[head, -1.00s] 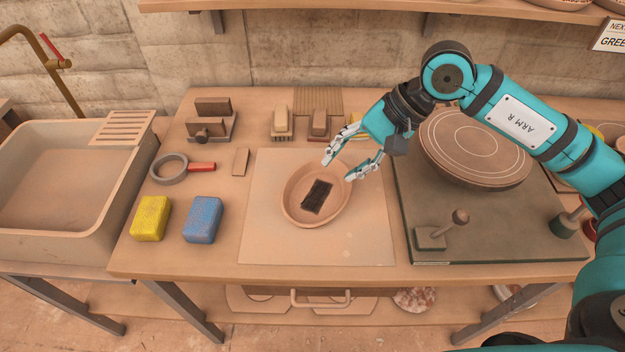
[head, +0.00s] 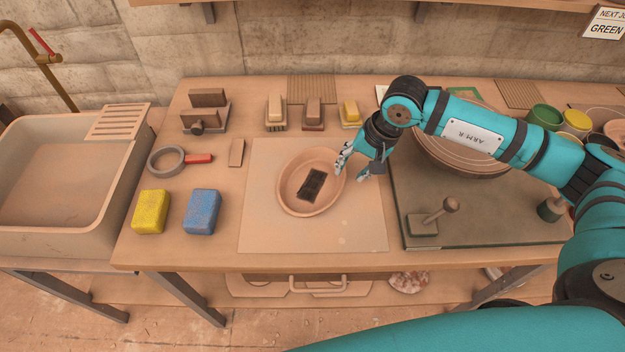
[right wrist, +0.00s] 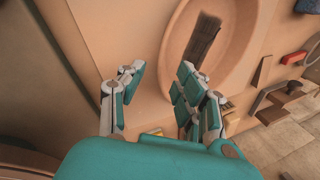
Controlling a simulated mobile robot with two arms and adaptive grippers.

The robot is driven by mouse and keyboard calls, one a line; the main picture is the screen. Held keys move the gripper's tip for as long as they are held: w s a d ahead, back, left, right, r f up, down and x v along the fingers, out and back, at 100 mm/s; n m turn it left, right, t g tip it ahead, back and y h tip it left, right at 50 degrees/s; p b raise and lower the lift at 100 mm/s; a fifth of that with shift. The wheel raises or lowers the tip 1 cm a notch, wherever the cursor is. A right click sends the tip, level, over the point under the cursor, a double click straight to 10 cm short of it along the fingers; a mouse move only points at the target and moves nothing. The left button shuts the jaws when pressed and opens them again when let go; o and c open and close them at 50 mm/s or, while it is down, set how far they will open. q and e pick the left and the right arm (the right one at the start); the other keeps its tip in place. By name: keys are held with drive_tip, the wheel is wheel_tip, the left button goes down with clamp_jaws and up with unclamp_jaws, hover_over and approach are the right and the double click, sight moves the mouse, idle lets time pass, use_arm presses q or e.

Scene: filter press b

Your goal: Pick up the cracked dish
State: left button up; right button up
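The dish (head: 291,197) is a shallow, round tan bowl on a pale board, with a dark rectangular patch inside. It also shows at the top of the right wrist view (right wrist: 247,45). I cannot make out a crack. My right gripper (head: 357,168) is open and empty at the dish's right rim. In the right wrist view the open fingers (right wrist: 158,88) show one finger overlapping the rim and the other outside it. I cannot tell whether they touch the dish. My left gripper is not in view.
A yellow sponge (head: 151,212) and a blue sponge (head: 202,212) lie left of the pale board (head: 350,235). A sink (head: 60,230) is at far left. A round wheel (head: 430,165) sits under my right arm. A stamp-like tool (head: 450,205) stands right of the board.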

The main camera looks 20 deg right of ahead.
sight(343, 181)
drive_tip(key=shift+a+f+p, duration=0.2)
drive_tip(key=shift+f+p, duration=0.1)
drive_tip(key=f, duration=0.1)
drive_tip(key=a+f+p, duration=0.1)
drive_tip(key=f, duration=0.1)
drive_tip(key=shift+a+f, duration=0.2)
drive_tip(key=shift+w+f, duration=0.2)
drive_tip(key=shift+f, duration=0.25)
drive_tip(key=shift+a, duration=0.1)
clamp_jaws()
drive_tip(key=shift+p, duration=0.3)
